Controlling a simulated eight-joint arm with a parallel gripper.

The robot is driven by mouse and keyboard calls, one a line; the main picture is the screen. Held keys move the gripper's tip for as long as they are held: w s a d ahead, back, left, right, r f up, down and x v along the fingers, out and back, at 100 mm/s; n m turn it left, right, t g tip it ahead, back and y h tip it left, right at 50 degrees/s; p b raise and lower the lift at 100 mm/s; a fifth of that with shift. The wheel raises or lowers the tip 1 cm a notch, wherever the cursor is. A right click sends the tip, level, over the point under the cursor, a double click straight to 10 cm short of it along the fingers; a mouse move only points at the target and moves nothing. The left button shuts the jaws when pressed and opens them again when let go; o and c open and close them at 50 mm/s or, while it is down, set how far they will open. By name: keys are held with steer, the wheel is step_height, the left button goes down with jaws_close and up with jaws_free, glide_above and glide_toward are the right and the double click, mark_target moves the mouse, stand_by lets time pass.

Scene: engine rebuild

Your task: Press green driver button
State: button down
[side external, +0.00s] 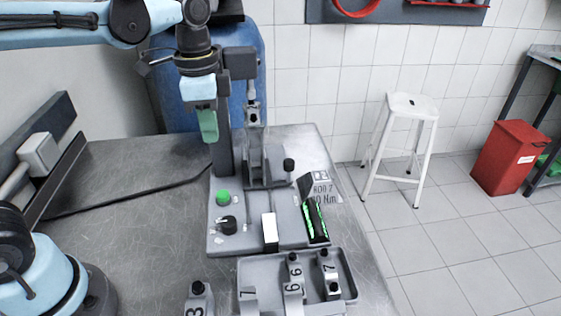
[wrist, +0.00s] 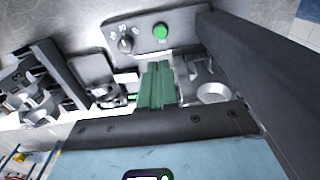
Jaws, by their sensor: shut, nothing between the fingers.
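The green driver button (side external: 222,197) is a round domed button on the left side of the grey fixture base (side external: 240,239). It also shows in the wrist view (wrist: 160,31), near the top, beyond my fingertips. My gripper (side external: 209,138) has green fingers and points down. In the side view it hangs above the button, beside the dark upright column, clearly apart from the button. In the wrist view the green fingers (wrist: 157,68) are together with nothing between them. The button is unobstructed in both views.
A black selector knob (side external: 228,225) sits just in front of the button. A dark column (side external: 222,140) rises close behind it. A white block (side external: 270,232) and a black-and-green tool (side external: 316,217) are to the right. A tray (side external: 247,270) of numbered caps lies in front.

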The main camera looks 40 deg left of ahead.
mark_target(223, 193)
steer(key=f, duration=1.4)
steer(key=shift+w+a, duration=0.1)
steer(key=shift+w, duration=0.1)
steer(key=shift+f, duration=0.1)
steer(key=shift+w+f, duration=0.1)
steer(key=shift+f, duration=0.8)
step_height(223, 193, up, 14)
steer(key=shift+s+r, duration=0.2)
steer(key=shift+s, duration=0.05)
stand_by(0.5)
stand_by(0.5)
